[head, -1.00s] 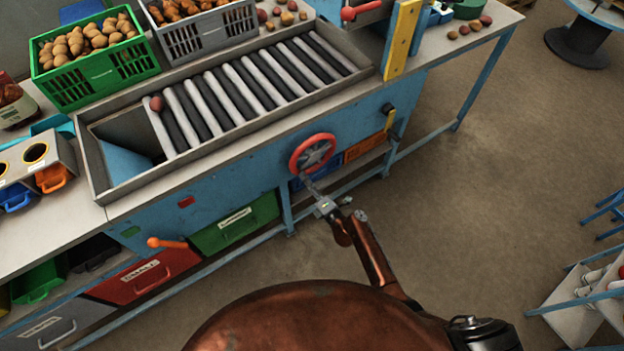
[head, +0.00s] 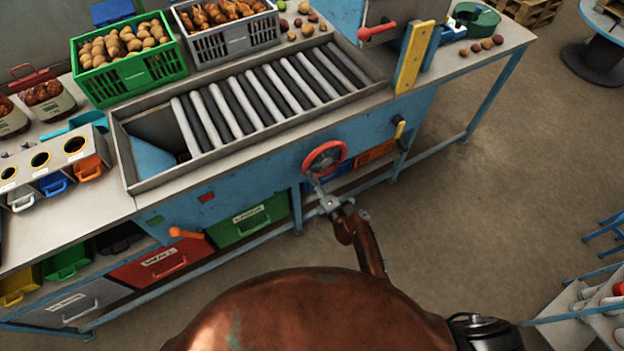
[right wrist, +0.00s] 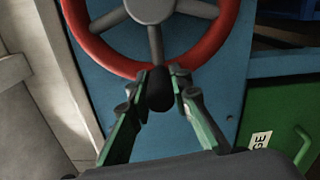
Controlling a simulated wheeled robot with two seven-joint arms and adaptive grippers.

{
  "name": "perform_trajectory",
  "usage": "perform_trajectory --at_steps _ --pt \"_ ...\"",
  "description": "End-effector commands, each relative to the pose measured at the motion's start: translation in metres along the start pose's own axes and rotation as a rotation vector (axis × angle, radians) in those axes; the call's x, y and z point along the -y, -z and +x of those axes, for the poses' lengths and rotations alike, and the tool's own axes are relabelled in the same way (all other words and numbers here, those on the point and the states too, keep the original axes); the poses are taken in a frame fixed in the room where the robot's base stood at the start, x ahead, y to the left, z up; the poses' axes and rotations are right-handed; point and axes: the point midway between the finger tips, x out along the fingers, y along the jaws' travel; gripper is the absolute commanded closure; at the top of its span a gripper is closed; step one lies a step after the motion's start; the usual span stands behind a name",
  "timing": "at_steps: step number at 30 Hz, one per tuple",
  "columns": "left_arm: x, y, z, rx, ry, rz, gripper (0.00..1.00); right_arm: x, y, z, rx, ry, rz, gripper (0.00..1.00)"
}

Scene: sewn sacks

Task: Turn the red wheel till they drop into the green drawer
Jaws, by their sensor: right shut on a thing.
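The red wheel (head: 342,150) is mounted on the front of the blue sorting machine, with grey spokes and hub. My right gripper (head: 314,183) is at the wheel's lower left edge. In the right wrist view, the gripper (right wrist: 160,92) is shut on the wheel's dark knob (right wrist: 159,88), with one finger on each side. The red rim (right wrist: 87,38) shows just beyond it. The green drawer (head: 248,222) sits under the machine, left of the wheel, and seems shut. Its inside is hidden. My left gripper is out of view. No potato shows on the rollers (head: 250,97).
A green crate of potatoes (head: 128,83) and a grey crate (head: 228,45) stand behind the rollers. An orange-tipped lever (head: 186,233) juts out left of the green drawer. A red drawer (head: 160,262) is farther left.

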Motion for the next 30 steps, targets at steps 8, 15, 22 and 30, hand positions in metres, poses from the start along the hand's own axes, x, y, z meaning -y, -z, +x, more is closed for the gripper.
perform_trajectory --at_steps 8,15,22,30 --pt "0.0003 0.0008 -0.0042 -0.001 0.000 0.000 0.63 -0.0080 -0.0041 0.0022 0.004 -0.007 -0.004 1.00" --pt "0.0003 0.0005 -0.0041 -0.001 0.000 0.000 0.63 -0.0079 -0.0044 0.0023 0.004 -0.007 -0.004 1.00" --pt "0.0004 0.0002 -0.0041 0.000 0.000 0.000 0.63 -0.0073 -0.0042 0.0020 0.004 -0.006 -0.004 0.73" --pt "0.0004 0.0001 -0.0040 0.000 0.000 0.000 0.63 -0.0053 -0.0024 0.0011 0.002 -0.003 -0.002 0.63"
